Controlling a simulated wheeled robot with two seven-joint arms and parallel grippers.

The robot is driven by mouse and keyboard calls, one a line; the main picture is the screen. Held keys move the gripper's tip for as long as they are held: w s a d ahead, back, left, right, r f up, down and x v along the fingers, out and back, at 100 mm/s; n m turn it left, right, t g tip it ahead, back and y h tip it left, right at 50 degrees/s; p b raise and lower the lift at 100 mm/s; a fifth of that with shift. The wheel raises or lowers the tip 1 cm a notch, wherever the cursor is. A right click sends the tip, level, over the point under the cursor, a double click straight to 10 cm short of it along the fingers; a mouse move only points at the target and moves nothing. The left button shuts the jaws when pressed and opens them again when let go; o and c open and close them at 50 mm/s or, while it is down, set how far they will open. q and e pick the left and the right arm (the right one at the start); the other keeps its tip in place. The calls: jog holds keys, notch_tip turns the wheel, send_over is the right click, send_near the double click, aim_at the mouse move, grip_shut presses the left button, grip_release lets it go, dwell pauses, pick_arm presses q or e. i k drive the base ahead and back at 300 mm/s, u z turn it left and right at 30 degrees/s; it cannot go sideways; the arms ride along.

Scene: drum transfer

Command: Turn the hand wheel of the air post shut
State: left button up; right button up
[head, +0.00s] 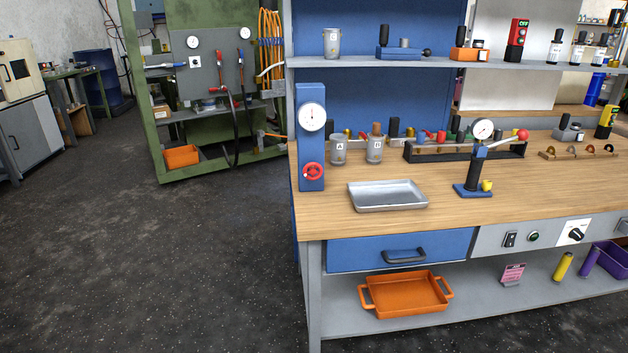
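The air post (311,145) is a tall blue upright at the left end of the wooden workbench. A round white gauge (312,117) sits on its upper face. The red hand wheel (313,171) sits low on the same face, just above the bench top. The gauge needle is too small to read surely, and I cannot tell whether the wheel is open or shut. Neither of my grippers is in the head view, and nothing touches the wheel.
A metal tray (388,195) lies on the bench (450,204) right of the post. Cans A (338,149) and B (375,149) stand behind it. A blue press (475,172) with a red-knobbed lever stands farther right. The floor (200,260) left of the bench is clear.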

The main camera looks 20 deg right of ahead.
aim_at(313, 171)
jog(key=u, duration=0.2)
jog(key=i, duration=1.1)
jog(key=z, duration=0.75)
